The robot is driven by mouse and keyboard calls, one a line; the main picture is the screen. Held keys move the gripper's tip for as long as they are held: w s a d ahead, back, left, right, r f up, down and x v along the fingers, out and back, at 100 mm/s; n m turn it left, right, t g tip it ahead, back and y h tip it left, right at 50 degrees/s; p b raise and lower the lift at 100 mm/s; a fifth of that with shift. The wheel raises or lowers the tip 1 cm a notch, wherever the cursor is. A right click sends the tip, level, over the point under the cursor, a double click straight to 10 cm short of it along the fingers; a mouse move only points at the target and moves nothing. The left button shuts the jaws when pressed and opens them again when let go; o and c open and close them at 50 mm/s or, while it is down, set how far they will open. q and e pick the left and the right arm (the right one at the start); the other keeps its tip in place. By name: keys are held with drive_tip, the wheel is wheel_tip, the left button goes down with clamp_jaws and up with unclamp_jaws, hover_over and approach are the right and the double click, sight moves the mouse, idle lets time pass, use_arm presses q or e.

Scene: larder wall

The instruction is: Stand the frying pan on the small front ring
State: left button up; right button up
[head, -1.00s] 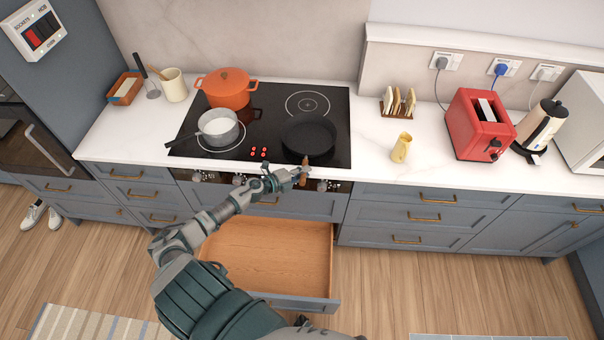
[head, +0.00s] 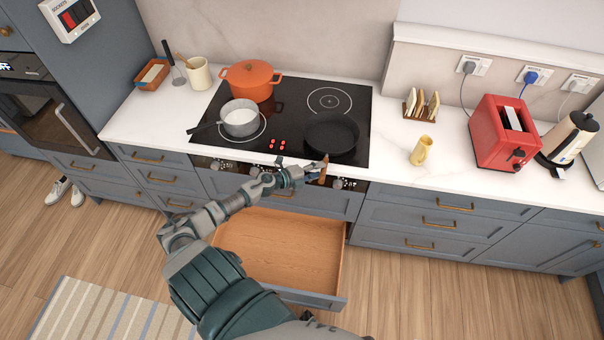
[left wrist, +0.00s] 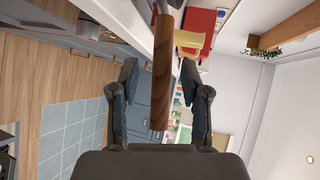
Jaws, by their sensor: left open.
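The dark frying pan (head: 331,135) sits at the front right of the black hob (head: 285,100). Its wooden handle (head: 323,170) points out over the front edge. Any ring under the pan is hidden. My left gripper (head: 308,174) is at the handle, in front of the hob. In the left wrist view, the handle (left wrist: 162,75) lies between the fingers of the left gripper (left wrist: 159,78), which are open with gaps on both sides. A front left ring (head: 264,126) shows around a saucepan (head: 241,119). My right gripper is not in view.
An orange pot (head: 249,82) stands at the back left of the hob. The back right ring (head: 330,101) is empty. An open, empty drawer (head: 283,250) juts out below my left arm. A yellow jug (head: 421,151) and a red toaster (head: 503,135) stand to the right.

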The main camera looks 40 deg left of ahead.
use_arm(q)
drive_tip(key=shift+v, duration=5.15)
drive_tip(key=s+a+f+n+g+y, duration=0.25)
drive_tip(key=s+f+n, duration=0.35)
drive_tip(key=f, duration=0.8)
drive_tip(key=s+a+f+n+g+y, duration=0.1)
drive_tip(key=s+f+n+y, duration=0.45)
drive_tip(key=f, duration=0.95)
drive_tip(key=s+d+f+n+g+h+b, duration=0.1)
drive_tip(key=s+d+f+n+g, duration=0.3)
drive_tip(key=s+d+f, duration=0.8)
drive_tip(key=s+d+f+n+g+h+b, duration=0.1)
drive_tip(key=s+d+f+n+g+b, duration=0.2)
drive_tip(key=s+d+f, duration=0.9)
drive_tip(key=s+f+n+g, duration=0.1)
drive_tip(key=s+g, duration=0.1)
drive_tip(key=s, duration=0.3)
drive_tip(key=shift+d+h, duration=0.4)
drive_tip(key=shift+d+r+g, duration=0.1)
drive_tip(key=shift+r+g, duration=0.1)
drive_tip(key=shift+g, duration=0.05)
drive_tip(key=shift+c, duration=0.4)
drive_tip(key=shift+s, duration=0.1)
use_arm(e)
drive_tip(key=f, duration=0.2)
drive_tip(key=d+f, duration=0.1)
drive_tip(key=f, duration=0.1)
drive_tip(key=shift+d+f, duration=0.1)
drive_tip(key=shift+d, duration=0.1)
